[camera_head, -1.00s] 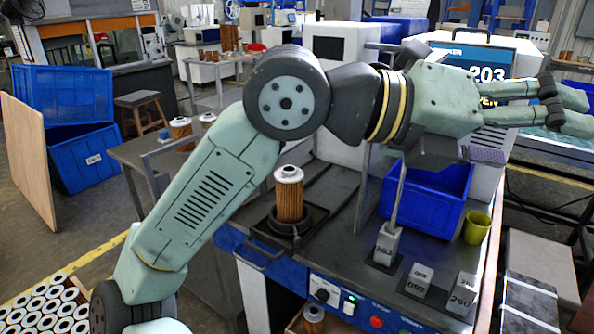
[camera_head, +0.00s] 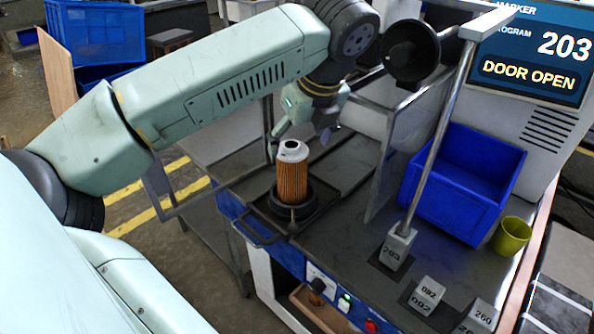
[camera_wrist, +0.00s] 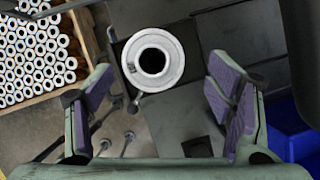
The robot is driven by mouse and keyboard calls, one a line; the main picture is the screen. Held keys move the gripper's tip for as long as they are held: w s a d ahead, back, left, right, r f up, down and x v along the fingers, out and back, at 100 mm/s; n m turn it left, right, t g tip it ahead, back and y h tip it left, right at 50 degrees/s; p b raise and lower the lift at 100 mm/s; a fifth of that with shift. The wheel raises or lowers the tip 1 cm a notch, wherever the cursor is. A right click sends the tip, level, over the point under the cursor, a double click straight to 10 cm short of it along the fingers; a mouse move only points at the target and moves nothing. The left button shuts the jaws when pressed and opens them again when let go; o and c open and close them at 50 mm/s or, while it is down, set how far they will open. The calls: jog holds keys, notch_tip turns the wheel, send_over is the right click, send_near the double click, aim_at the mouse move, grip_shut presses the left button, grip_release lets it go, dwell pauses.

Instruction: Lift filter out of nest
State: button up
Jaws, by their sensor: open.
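The filter (camera_head: 292,177) is an orange-brown pleated cylinder with a white top cap. It stands upright in the dark round nest (camera_head: 271,207) on a black tray at the left end of the machine table. My gripper (camera_head: 299,133) hangs just above and behind the filter in the head view, fingers pointing down. In the wrist view my gripper (camera_wrist: 167,92) is open, with purple pads wide apart. There the filter's white cap (camera_wrist: 171,77) with its dark hole shows between the fingers, toward the top and nearer the left one. Neither finger appears to touch it.
The marker screen (camera_head: 540,55) reads 203, door open. A blue bin (camera_head: 462,180), a yellow-green cup (camera_head: 511,236) and a numbered block 203 (camera_head: 397,248) with a rod above stand to the right. A crate of white-capped filters (camera_wrist: 38,55) shows in the wrist view.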

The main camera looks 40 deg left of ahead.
aim_at(298, 146)
jog(key=x, duration=0.4)
jog(key=shift+s+d+b, duration=0.1)
jog(key=shift+b, duration=0.3)
jog(key=x, duration=0.5)
jog(key=shift+s, duration=0.35)
jog(key=c, duration=1.4)
